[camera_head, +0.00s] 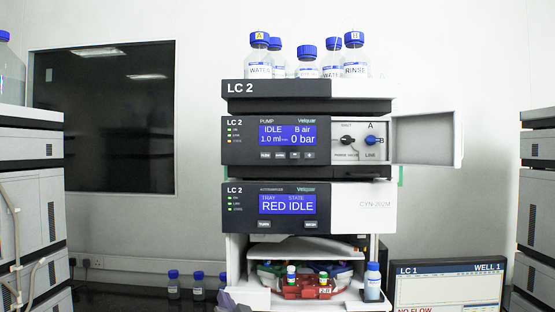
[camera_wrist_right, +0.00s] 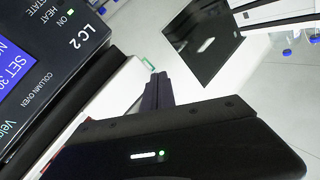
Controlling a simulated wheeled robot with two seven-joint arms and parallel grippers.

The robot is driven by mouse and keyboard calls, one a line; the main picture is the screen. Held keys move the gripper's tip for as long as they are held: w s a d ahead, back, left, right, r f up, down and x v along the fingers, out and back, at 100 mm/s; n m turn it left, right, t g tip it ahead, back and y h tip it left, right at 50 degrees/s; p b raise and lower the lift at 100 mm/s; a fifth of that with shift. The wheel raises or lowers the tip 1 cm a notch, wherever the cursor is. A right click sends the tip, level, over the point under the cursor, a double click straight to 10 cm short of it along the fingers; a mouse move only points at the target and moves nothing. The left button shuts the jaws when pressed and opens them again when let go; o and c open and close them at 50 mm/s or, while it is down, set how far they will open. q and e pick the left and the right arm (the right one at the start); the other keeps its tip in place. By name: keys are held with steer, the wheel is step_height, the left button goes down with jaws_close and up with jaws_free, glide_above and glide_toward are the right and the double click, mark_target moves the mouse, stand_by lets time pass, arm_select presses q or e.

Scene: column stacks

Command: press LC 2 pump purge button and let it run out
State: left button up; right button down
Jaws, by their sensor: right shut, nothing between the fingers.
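The LC 2 pump module (camera_head: 240,158) stands in the upper part of the middle stack in the head view. Its blue display (camera_head: 287,135) reads IDLE, B air, 1.0 ml/min, 0 bar. A row of small buttons (camera_head: 287,155) sits under the display; their labels are too small to read surely. My right gripper (camera_head: 229,299) shows only as dark purple-grey fingertips at the bottom edge, well below the pump. In the right wrist view its fingers (camera_wrist_right: 157,92) are together and empty, beside the LC 2 column oven (camera_wrist_right: 62,75). My left gripper is not in view.
A small white door (camera_head: 427,139) stands open right of the pump, baring a purge valve knob (camera_head: 348,141) and a line knob (camera_head: 371,141). Bottles (camera_head: 307,62) stand on top. The autosampler (camera_head: 240,210) below reads TRAY RED, STATE IDLE. An LC 1 monitor (camera_head: 447,285) stands lower right.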

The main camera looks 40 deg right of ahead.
steer(key=s+d+r+m+t+h, duration=0.1)
steer(key=s+d+r+t+h, duration=0.15)
steer(key=r, duration=0.65)
steer(key=s+d+r+m+t+h, duration=0.15)
steer(key=s+r, duration=0.25)
steer(key=r, duration=0.6)
steer(key=m+h+b, duration=0.1)
steer(key=m+h, duration=0.2)
steer(key=h, duration=0.3)
glide_toward(280, 161)
steer(key=s+a+r, duration=0.5)
steer(key=r, duration=0.2)
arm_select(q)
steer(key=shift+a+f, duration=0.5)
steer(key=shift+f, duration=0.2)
arm_select(e)
steer(key=shift+d+r+t, duration=0.1)
steer(key=shift+d+t, duration=0.15)
steer(key=shift+t, duration=0.05)
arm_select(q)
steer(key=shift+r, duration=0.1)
arm_select(e)
steer(key=shift+w, duration=0.1)
